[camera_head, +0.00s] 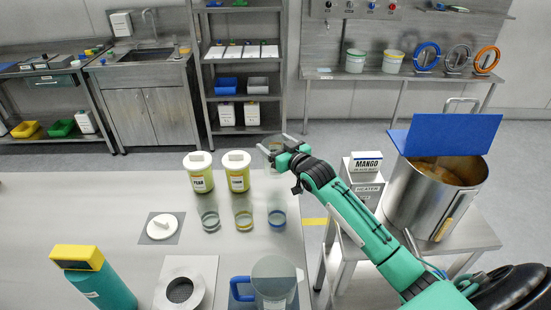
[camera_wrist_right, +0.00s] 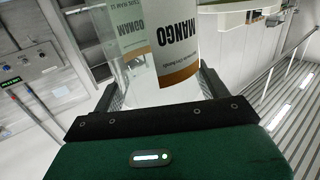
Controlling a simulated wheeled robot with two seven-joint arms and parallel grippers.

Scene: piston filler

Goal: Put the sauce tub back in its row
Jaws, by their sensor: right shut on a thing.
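My right gripper (camera_head: 277,154) is at the back right of the steel table, just right of two lidded tubs with yellow-green contents. In the right wrist view my gripper (camera_wrist_right: 163,92) is shut on a clear sauce tub (camera_wrist_right: 178,55) whose label reads MANGO. In the head view the held tub (camera_head: 269,146) shows only partly, behind the gripper; I cannot tell whether it touches the table. The left lidded tub (camera_head: 201,178) is labelled PEAR. The lidded tub beside it (camera_head: 238,177) has a label too small to read surely. My left gripper is not in view.
Several clear jars, such as the one with a blue base (camera_head: 277,214), stand in front.

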